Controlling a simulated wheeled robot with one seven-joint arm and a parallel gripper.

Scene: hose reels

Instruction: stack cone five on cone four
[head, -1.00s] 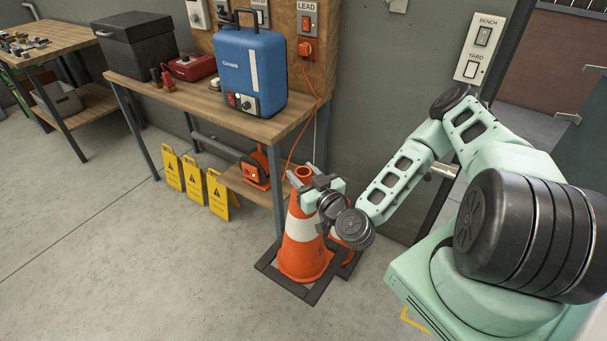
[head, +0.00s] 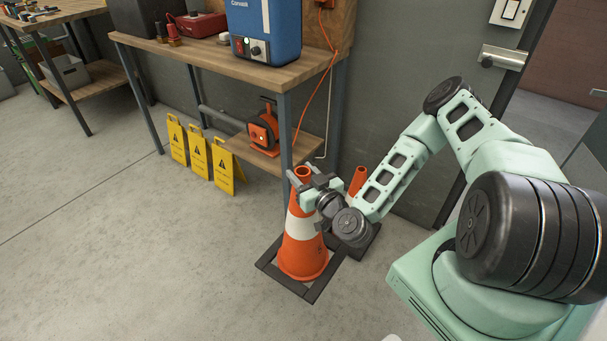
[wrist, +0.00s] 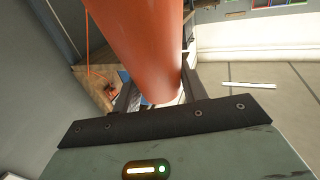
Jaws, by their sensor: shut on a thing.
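An orange cone with a white band and dark square base (head: 301,255) stands upright in front of the bench's right leg. My gripper (head: 305,180) is shut on its upper part, just below the open tip. The held cone also fills the space between the fingers in the wrist view (wrist: 135,45). I cannot tell whether its base touches the floor. A second orange cone (head: 357,180) is just behind and to the right; my arm hides its middle. I can read no number on either cone.
A wooden bench (head: 200,62) with a blue case (head: 264,28) stands behind the cones, an orange reel (head: 264,130) on its lower shelf. Several yellow folding signs (head: 199,155) stand left of the cones. The floor at front left is clear.

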